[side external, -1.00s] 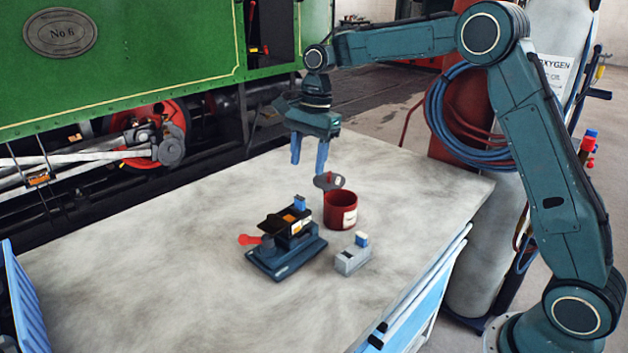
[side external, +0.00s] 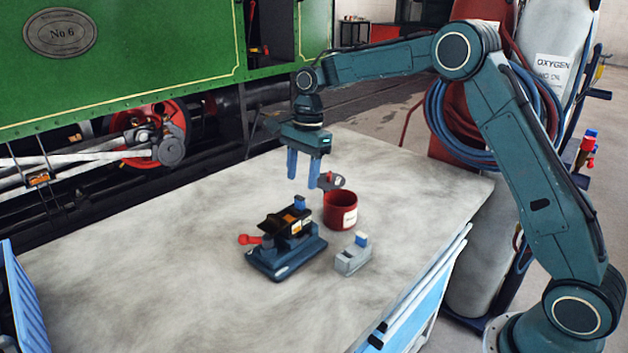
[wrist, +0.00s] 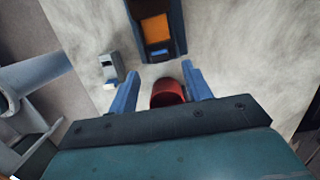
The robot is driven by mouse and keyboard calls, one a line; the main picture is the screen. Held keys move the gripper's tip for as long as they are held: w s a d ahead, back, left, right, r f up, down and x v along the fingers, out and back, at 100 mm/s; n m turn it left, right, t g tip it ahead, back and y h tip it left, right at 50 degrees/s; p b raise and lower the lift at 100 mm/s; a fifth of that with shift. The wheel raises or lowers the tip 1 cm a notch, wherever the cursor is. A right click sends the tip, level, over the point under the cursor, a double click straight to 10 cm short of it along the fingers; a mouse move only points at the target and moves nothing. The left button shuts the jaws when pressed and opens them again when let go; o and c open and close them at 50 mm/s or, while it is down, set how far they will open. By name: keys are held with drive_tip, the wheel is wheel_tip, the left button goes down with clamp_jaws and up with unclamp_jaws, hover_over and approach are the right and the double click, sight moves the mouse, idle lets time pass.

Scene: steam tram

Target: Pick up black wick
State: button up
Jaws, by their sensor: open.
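No separate thing is clearly a black wick. A black, plate-like piece (side external: 279,222) with orange patches lies on top of a dark blue fixture (side external: 285,263); I cannot tell whether it is or holds the wick. In the wrist view the fixture (wrist: 179,30) is at the top, with an orange area and dark edges. My gripper (side external: 303,183) is open and empty, pointing down above the table, behind the fixture and left of the red cup. In the wrist view the fingers (wrist: 160,70) straddle the cup's image, but the side view shows them higher and apart from it.
A red lever (side external: 249,240) sticks out left of the fixture.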

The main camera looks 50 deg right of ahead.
sight(300, 199)
drive_tip(key=shift+a+f, duration=0.2)
drive_tip(key=shift+f, duration=1.15)
drive_tip(key=shift+a+f, duration=0.2)
drive_tip(key=shift+f, duration=1.15)
drive_tip(key=c, duration=1.1)
drive_tip(key=shift+o, duration=0.2)
drive_tip(key=shift+r, duration=0.15)
wheel_tip(300, 199, up, 10)
